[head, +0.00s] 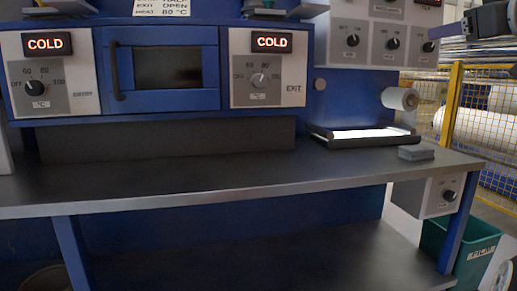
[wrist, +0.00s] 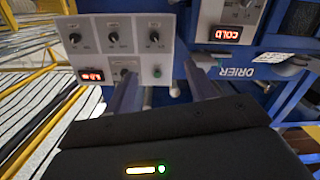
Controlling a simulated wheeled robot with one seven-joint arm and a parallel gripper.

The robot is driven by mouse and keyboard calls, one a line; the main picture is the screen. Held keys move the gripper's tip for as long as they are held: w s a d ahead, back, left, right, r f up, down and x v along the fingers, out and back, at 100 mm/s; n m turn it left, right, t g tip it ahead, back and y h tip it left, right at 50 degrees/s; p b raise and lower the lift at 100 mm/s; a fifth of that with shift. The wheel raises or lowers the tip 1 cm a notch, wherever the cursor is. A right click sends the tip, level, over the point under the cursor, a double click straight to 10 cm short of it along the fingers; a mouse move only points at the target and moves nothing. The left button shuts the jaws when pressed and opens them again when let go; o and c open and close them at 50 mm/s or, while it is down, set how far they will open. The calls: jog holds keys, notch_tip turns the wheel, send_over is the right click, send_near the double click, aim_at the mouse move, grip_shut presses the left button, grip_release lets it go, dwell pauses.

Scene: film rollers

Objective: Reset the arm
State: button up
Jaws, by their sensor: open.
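My gripper (wrist: 160,72) shows in the wrist view with its two fingers apart and nothing between them. Beyond the fingers is a grey control panel (wrist: 97,38) with several black knobs and a red display, tilted in the picture. A dark grey part at the top right edge of the head view seems to be the end of my arm, high above the bench and cut off by the frame.
A dark bench top (head: 230,180) is mostly clear. Blue machine panels behind it carry knobs and two displays reading COLD. A grey block (head: 416,153) lies by a lit tray (head: 365,134). A yellow fence (head: 452,105) and a green bin (head: 470,250) are at right.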

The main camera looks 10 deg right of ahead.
jog(key=w+a+f+m+g+p, duration=0.1)
jog(key=w+a+f+m+g, duration=0.15)
jog(key=a+f, duration=0.6)
jog(key=w+a+f+m+g+p, duration=0.1)
jog(key=w+a+f+g, duration=0.2)
jog(key=a+f, duration=0.6)
jog(key=s+a+f+g, duration=0.2)
jog(key=s+a+f, duration=0.1)
jog(key=s+f, duration=0.4)
jog(key=s+a+f+g+h+p, duration=0.1)
jog(key=s+a+f, duration=0.3)
jog(key=f, duration=0.9)
jog(key=s+a+f+g, duration=0.3)
jog(key=s+f, duration=0.7)
jog(key=f, duration=0.1)
jog(key=shift+a, duration=0.3)
